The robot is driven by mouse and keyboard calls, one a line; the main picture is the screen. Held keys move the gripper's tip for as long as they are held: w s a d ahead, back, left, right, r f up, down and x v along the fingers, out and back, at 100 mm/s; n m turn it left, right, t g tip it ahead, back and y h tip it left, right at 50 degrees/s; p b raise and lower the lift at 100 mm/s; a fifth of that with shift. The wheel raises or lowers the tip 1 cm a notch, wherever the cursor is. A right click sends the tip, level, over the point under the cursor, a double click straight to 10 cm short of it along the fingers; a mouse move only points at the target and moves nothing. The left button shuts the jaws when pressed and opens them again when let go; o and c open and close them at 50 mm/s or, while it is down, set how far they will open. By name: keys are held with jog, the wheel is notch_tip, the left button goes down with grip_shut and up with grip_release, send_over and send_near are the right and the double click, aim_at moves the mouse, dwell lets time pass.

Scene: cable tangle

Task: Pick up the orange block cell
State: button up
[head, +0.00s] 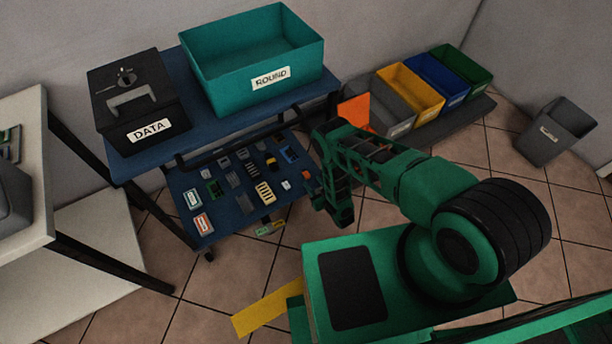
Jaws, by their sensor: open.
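Several small parts lie on the blue lower shelf (236,222) of the cart. A small orange piece (306,174) at its right edge, close beside my gripper, may be the orange block cell; it is too small to be sure. A card with an orange-red face (203,223) lies at the front left of the shelf. My gripper (318,201) hangs at the right edge of the lower shelf, pointing down. It is open, and I see nothing held in it. The arm hides part of the floor behind it.
The cart's upper shelf (215,128) holds a black DATA box (140,98) and a teal ROUND bin (253,62), overhanging the lower shelf. Coloured bins, including a yellow bin (411,92), stand behind my arm. A grey bin (556,132) is at right. A white table (35,190) is at left.

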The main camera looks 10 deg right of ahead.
aim_at(308, 176)
jog(key=x, duration=0.4)
jog(key=shift+w, duration=0.45)
grip_shut()
